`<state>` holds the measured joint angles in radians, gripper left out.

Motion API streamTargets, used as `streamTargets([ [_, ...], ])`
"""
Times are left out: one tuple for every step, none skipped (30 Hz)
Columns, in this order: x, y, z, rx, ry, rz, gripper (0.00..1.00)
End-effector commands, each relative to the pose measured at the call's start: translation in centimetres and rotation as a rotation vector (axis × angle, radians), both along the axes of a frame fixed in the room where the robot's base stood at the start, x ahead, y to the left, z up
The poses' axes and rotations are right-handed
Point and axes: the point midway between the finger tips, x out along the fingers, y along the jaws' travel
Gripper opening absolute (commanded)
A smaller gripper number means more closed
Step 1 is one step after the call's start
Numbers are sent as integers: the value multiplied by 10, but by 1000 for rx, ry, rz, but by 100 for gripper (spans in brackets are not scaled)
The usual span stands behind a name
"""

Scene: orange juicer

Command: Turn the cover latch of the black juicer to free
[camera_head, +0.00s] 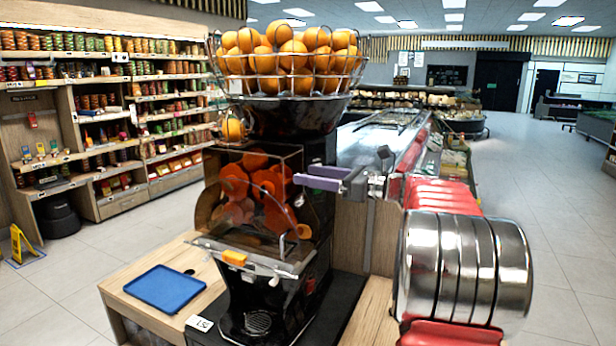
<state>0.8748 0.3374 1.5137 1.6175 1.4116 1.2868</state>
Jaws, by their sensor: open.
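The black juicer (322,240) stands on a wooden counter, with a wire basket of oranges on top. Its transparent cover (215,195) is in front of orange-red pressing drums. A small pale part (299,201) sits near the cover's right edge, and an orange tab (233,257) sits on its lower front edge. I cannot tell for sure which part is the latch. My gripper (312,177) reaches in from the right, its lavender-grey fingers beside the cover's upper right edge. It is open and holds nothing. I cannot tell whether a finger touches the juicer.
A blue tray (165,288) lies on the counter (120,291) left of the juicer. The wire basket (288,82) of oranges overhangs above my gripper. Stocked shelves stand at the far left, and a display case runs behind. The floor at the right is open.

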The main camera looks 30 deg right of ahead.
Motion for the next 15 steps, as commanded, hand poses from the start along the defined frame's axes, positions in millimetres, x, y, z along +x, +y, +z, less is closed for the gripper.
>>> streamTargets([
  [4,3,0,0,0,2,55],
  [6,4,0,0,0,2,55],
  [7,5,0,0,0,1,55],
  [8,5,0,0,0,1,55],
  [9,6,0,1,1,1,55],
  [9,6,0,0,0,1,55],
  [10,6,0,0,0,1,55],
  [10,6,0,0,0,1,55],
  [10,6,0,0,0,0,55],
  [10,6,0,0,0,1,55],
  [10,6,0,0,0,1,55],
  [10,6,0,0,0,1,55],
  [10,6,0,0,0,1,55],
  [10,6,0,0,0,1,53],
  [10,6,0,0,0,1,50],
])
